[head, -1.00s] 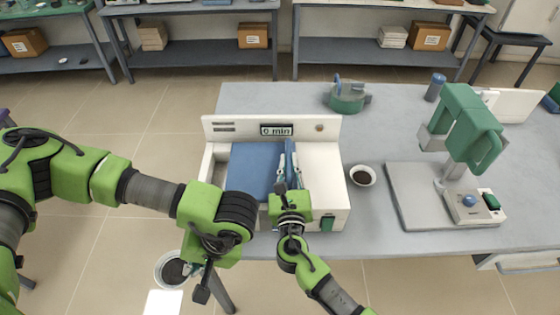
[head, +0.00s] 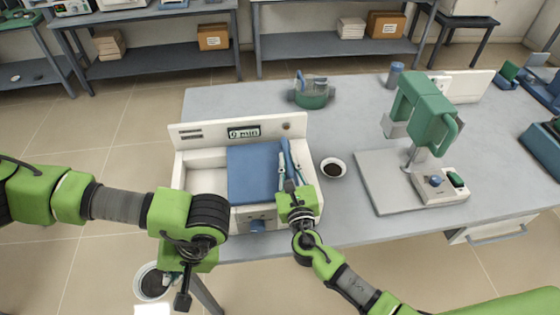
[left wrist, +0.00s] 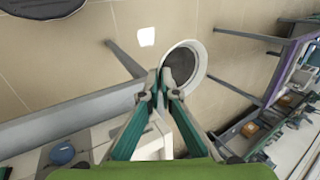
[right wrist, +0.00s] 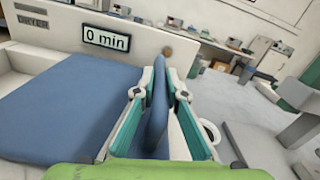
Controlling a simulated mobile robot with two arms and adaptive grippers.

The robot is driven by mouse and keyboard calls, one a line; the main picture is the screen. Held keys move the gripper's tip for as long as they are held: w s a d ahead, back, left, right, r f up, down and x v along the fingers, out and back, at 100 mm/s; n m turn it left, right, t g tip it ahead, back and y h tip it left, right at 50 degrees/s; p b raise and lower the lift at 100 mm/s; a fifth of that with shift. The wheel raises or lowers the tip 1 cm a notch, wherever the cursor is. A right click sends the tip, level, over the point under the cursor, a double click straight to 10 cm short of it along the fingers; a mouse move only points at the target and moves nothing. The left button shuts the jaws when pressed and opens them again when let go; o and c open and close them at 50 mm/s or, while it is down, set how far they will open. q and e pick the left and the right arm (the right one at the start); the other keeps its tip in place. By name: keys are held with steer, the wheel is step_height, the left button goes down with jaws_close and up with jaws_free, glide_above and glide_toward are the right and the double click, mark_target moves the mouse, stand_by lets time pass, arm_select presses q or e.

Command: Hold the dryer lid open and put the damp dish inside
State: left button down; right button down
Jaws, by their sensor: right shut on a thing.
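The white dryer (head: 305,190) stands near the table's front edge, its display (head: 244,132) reading 0 min. Its blue lid (head: 250,172) lies across the top, with a white recess (head: 205,160) uncovered left of it. My right gripper (head: 287,170) is shut on the lid's upright blue handle (right wrist: 158,105), seen between its fingers in the right wrist view. A white dish (head: 334,168) with dark contents sits right of the dryer, partly showing in the right wrist view (right wrist: 209,131). My left gripper (left wrist: 160,82) hangs before the table's front edge, fingertips together, apparently empty.
A round, dark-lined bin (head: 152,283) appears on the floor below my left gripper, beside a white sheet (head: 152,310). A green instrument on a stand (head: 422,115) is right of the dish. A green pot (head: 311,93) stands behind. Bare table (head: 340,215) lies in front of the dish.

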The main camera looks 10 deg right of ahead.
steer(key=shift+d, duration=0.95)
steer(key=shift+w, duration=0.1)
stand_by(0.4)
